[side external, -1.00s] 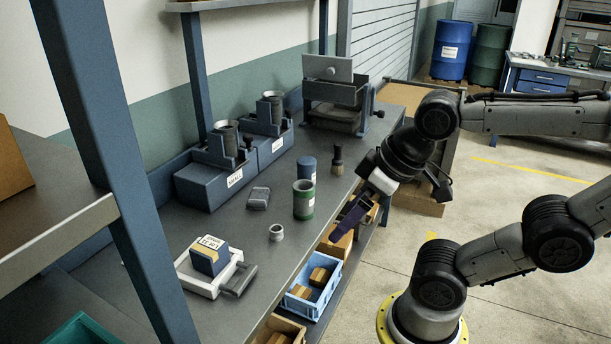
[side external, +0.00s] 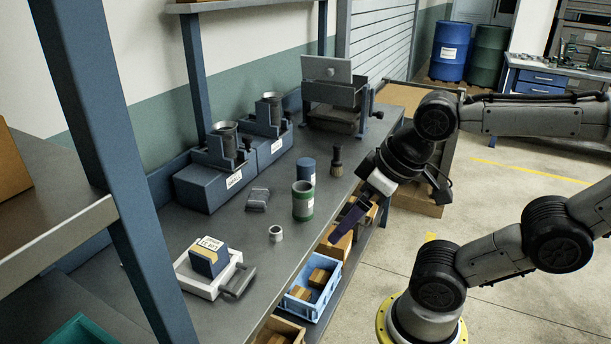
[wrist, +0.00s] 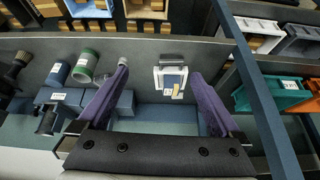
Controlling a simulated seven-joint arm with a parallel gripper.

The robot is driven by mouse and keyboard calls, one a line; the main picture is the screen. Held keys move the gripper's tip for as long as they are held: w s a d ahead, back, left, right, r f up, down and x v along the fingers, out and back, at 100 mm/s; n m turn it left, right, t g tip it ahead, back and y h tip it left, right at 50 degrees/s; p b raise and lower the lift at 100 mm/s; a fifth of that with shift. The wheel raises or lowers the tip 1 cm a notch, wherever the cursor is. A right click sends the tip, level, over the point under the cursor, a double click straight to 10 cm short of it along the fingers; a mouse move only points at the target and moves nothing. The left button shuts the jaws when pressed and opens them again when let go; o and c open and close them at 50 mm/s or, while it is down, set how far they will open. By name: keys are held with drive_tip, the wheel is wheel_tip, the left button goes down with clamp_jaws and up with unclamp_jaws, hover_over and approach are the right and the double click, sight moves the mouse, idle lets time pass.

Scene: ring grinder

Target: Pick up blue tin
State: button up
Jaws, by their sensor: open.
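The blue tin (side external: 306,171) is a short upright cylinder with a pale label. It stands on the bench behind a green-banded can (side external: 303,202), which hides part of its lower side in the side view. In the wrist view the blue tin (wrist: 58,74) is at the left, left of the green-banded can (wrist: 84,66). My gripper (side external: 342,226) is above the bench's front edge, to the right of both and apart from them. Its purple fingers (wrist: 159,75) are spread wide in the wrist view, with nothing held between them.
A dark brush (side external: 337,160) stands right of the tin. A small pale ring (side external: 276,233), a grey block (side external: 258,198) and a white tray (side external: 196,284) holding a blue box lie on the bench. Blue fixtures (side external: 210,187) line the back. A blue crate (side external: 298,306) sits below.

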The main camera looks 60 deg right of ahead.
drive_tip(key=w+d+r+m, duration=0.3)
drive_tip(key=w+r+m, duration=0.5)
drive_tip(key=r, duration=0.5)
drive_tip(key=w+d+r+m+g+h, duration=0.1)
drive_tip(key=w+d+m, duration=0.15)
drive_tip(key=w, duration=0.25)
drive_tip(key=w+d+r+m+g, duration=0.1)
drive_tip(key=w+d+r, duration=0.15)
drive_tip(key=w, duration=0.25)
drive_tip(key=m+g+y, duration=0.1)
drive_tip(key=m+g, duration=0.3)
drive_tip(key=m, duration=0.4)
hover_over(305, 161)
wheel_tip(305, 161, down, 23)
drive_tip(key=shift+r, duration=0.15)
wheel_tip(305, 161, down, 8)
drive_tip(key=shift+r, duration=0.15)
drive_tip(key=shift+s+f, duration=0.1)
drive_tip(key=shift+f, duration=2.75)
drive_tip(key=shift+c, duration=0.2)
